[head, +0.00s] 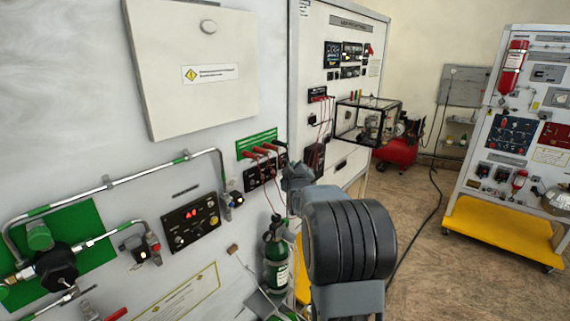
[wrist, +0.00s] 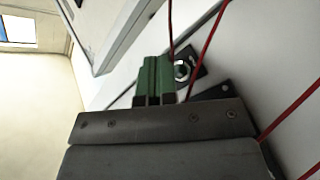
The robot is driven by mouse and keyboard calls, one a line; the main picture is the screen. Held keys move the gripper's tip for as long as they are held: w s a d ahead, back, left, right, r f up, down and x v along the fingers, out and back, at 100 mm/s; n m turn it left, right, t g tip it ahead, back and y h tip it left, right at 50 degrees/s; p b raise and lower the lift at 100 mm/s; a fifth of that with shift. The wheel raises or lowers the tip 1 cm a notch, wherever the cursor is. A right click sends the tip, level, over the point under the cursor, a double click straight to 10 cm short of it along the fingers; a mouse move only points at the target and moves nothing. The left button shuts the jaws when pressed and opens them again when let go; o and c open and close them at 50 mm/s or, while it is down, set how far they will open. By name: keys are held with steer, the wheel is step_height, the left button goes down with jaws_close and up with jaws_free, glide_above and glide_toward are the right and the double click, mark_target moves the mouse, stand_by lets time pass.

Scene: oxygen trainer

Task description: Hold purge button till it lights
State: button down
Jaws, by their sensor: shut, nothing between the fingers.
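My gripper (wrist: 155,60) shows in the wrist view with its two green fingers together and nothing between them. Just right of the fingertips is a round metal-rimmed button (wrist: 182,71) on a dark plate. It may be the purge button, but no label is readable. Its centre looks dark greenish with no clear glow, and I cannot tell whether the fingers touch it. In the head view my gripper (head: 293,174) is small beside the wall panel, partly behind my arm, and that button is not distinguishable. A black control box (head: 192,222) there shows red and yellow lights.
Red hoses (wrist: 207,50) run close to my gripper in the wrist view. In the head view, a green cylinder (head: 276,262) stands left of my arm and metal pipes (head: 110,183) cross the panel. The floor (head: 440,285) to the right is open.

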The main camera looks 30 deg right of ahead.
steer(key=shift+w+a+f+b, duration=0.1)
steer(key=shift+w+b, duration=0.15)
steer(key=shift+b, duration=0.15)
steer(key=shift+w, duration=0.15)
steer(key=shift+w+a+b, duration=0.15)
steer(key=shift+w+b, duration=0.15)
stand_by(0.6)
steer(key=shift+w+a+r, duration=0.1)
steer(key=shift+a+r, duration=0.1)
steer(key=shift+r, duration=0.2)
stand_by(0.7)
steer(key=shift+d+f+b, duration=0.1)
steer(key=shift+b, duration=0.35)
steer(key=shift+s+d+f+b, duration=0.15)
steer(key=shift+s+b, duration=0.15)
steer(key=shift+b, duration=0.1)
steer(key=shift+s+d, duration=0.15)
steer(key=shift+s, duration=0.1)
